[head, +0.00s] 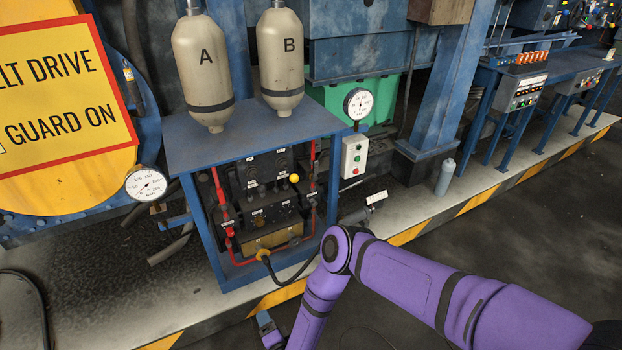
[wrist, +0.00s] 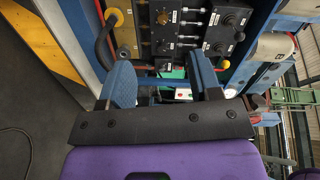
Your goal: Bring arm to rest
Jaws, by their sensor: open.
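My gripper (wrist: 163,82) shows in the wrist view with its two blue fingers spread apart and nothing between them. Behind the fingers is the black control panel (wrist: 165,32) with its knobs, apart from the fingers as far as I can tell. In the head view, my purple arm comes in from the lower right, bends at the elbow in front of the blue cabinet and runs down to the bottom edge. A blue piece at the bottom edge there looks like part of my gripper; most of it is cut off.
The blue cabinet (head: 240,140) carries two tanks, A (head: 203,75) and B (head: 282,62). A grey cylinder (head: 445,178) stands near the striped ledge (head: 480,200). The dark floor at right is clear.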

